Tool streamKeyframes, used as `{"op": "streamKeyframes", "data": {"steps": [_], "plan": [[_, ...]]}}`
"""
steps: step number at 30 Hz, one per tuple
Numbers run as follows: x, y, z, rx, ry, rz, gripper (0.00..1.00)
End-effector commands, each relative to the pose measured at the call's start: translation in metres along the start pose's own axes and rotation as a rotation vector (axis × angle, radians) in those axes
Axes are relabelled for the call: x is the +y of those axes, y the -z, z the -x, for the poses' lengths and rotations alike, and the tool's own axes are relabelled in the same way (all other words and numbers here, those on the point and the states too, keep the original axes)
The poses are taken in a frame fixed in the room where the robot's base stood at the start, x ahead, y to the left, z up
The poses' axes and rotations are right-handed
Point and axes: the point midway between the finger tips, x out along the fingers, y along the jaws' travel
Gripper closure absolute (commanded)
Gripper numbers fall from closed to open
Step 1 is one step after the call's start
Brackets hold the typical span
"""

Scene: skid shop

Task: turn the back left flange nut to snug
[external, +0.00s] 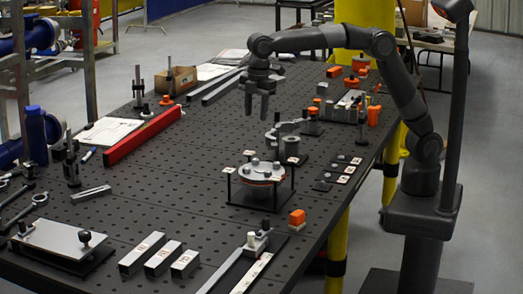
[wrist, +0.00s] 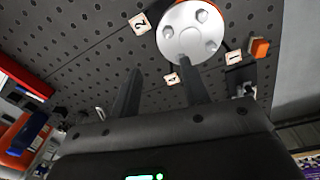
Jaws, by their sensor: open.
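A round silver flange (external: 262,174) with an orange-red edge is held on a black stand with corner posts, near the middle of the bench. Several nuts stand on its top face; I cannot tell which is the back left one or how tight any is. The flange also shows at the top of the wrist view (wrist: 188,44), with nuts on its face and white tags numbered 1, 2 and 4 around it. My gripper (external: 257,113) hangs above the bench behind the flange, fingers down, open and empty. Its two fingers (wrist: 161,70) are apart and touch nothing.
A red bar (external: 144,136) lies to the left. An orange block (external: 297,217) and grey blocks (external: 158,258) sit nearer the front. The perforated bench (external: 185,195) left of the flange is clear.

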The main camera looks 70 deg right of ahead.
Motion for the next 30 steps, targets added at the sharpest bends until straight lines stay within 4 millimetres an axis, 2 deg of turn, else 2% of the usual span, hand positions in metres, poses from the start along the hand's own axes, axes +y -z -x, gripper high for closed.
{"op": "streamKeyframes", "data": {"steps": [1, 3, 6, 9, 16, 24, 30], "plan": [[-0.004, 0.021, -0.011, -0.009, 0.013, 0.047, 0.58], [-0.01, 0.041, -0.021, -0.02, 0.027, 0.104, 0.58], [-0.017, 0.063, -0.032, -0.032, 0.043, 0.165, 0.58], [-0.022, 0.076, -0.039, -0.039, 0.052, 0.202, 0.58], [-0.025, 0.08, -0.056, -0.044, 0.058, 0.22, 0.58], [-0.028, 0.077, -0.106, -0.044, 0.058, 0.219, 0.58], [-0.03, 0.076, -0.137, -0.043, 0.058, 0.218, 0.58]]}}
